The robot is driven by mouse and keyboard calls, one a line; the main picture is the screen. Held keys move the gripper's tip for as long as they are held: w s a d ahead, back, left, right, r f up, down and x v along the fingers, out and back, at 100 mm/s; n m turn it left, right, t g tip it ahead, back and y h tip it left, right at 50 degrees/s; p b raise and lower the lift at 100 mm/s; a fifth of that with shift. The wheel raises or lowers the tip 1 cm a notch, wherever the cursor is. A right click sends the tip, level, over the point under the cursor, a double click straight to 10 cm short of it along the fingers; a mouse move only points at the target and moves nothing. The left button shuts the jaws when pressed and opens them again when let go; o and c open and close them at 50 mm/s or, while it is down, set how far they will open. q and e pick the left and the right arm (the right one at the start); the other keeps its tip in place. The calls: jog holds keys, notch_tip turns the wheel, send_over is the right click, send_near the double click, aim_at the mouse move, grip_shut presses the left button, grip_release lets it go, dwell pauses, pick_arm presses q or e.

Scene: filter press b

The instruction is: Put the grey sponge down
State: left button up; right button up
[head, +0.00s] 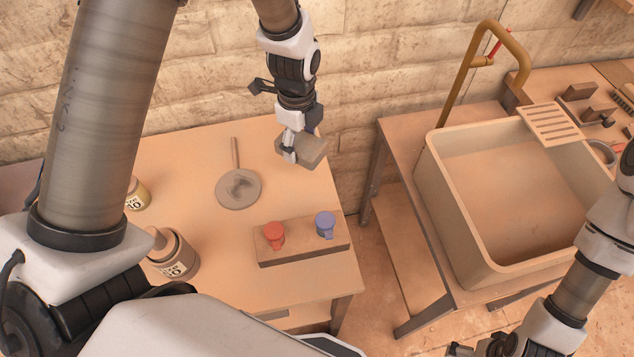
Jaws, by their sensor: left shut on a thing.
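The grey sponge (314,152) is a small block in the head view, at the back right corner of the wooden table (205,150). My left gripper (290,150) comes down from above and is shut on the sponge, which looks slightly tilted. I cannot tell whether the sponge touches the tabletop or hangs a little above it. My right gripper (480,349) is at the bottom edge, partly cut off, away from the sponge; its fingers do not show clearly.
A round pan-like disc (238,190) with a handle lies left of the sponge. A block (300,252) with red and blue pieces lies in front. Labelled jars (172,255) stand at left. A deep sink (455,215) with a brass tap (465,75) is right, across a gap.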

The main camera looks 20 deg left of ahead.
aim_at(301, 178)
pick_arm(q)
jog(key=shift+s+a+f+p, duration=0.15)
jog(key=shift+s+f+p, duration=0.15)
jog(key=shift+f, duration=0.15)
jog(key=shift+s+a+f+p, duration=0.15)
jog(key=shift+s+f+p, duration=0.1)
jog(key=shift+f, duration=0.2)
jog(key=f, duration=0.2)
jog(key=f+p, duration=0.1)
jog(key=f, duration=0.4)
jog(key=shift+w+d+f+p, duration=0.15)
jog(key=shift+w+f+p, duration=0.15)
jog(key=shift+w, duration=0.1)
jog(key=shift+s, duration=0.1)
jog(key=shift+f, duration=0.25)
jog(key=o, duration=1)
pick_arm(e)
jog(key=shift+s+a+r, duration=0.1)
jog(key=shift+s+r, duration=0.05)
jog(key=shift+r, duration=0.4)
jog(key=shift+s+a+r, duration=0.1)
jog(key=shift+r, duration=0.45)
pick_arm(q)
jog(key=shift+r, duration=0.15)
